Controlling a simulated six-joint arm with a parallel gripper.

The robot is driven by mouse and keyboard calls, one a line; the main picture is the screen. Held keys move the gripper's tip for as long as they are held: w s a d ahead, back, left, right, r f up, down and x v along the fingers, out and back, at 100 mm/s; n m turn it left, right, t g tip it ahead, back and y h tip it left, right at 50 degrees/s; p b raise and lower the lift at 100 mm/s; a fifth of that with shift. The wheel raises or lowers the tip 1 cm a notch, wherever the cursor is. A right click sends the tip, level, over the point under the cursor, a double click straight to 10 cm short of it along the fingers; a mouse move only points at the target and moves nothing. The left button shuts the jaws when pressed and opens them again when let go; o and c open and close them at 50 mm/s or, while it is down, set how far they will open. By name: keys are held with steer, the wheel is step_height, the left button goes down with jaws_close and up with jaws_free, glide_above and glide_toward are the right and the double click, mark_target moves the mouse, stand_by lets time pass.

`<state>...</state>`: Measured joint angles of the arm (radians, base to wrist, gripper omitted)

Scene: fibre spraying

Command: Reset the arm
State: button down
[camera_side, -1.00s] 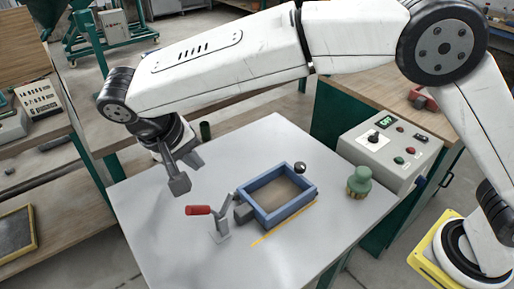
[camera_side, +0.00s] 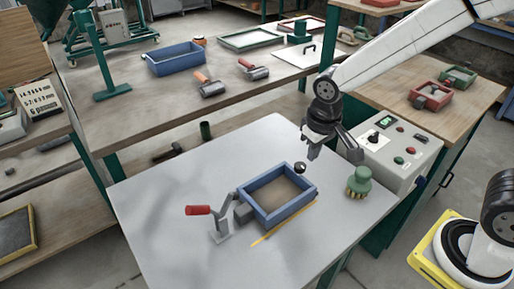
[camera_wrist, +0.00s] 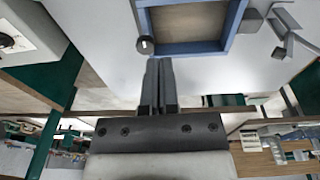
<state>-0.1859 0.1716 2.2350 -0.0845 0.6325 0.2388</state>
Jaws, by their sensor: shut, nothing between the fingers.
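My gripper (camera_side: 312,152) is above the far right part of the light grey table (camera_side: 150,190), behind the blue frame (camera_side: 262,217) and left of the control box. It also shows in the wrist view (camera_wrist: 158,65), with its two fingers together and nothing between them. The blue frame has a brown inside and lies flat on the table. It is partly cut off at the top of the wrist view (camera_wrist: 190,48). A small dark knob (camera_side: 300,168) sits at the frame's far right corner, close to my gripper in the picture.
A red-handled clamp (camera_side: 200,210) stands left of the frame. A green brush (camera_side: 358,181) stands right of it. The control box (camera_side: 390,150) is beside my gripper. Behind, a wooden bench (camera_side: 140,115) holds a blue tray (camera_side: 176,58) and rollers (camera_side: 210,86). The table's left part is clear.

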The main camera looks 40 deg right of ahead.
steer(key=s+d+f+t, duration=0.1)
steer(key=s+d+f, duration=0.1)
steer(key=s+d, duration=0.3)
steer(key=shift+s+d+f, duration=0.15)
steer(key=shift+s+d, duration=0.15)
steer(key=shift+s, duration=0.55)
stand_by(0.3)
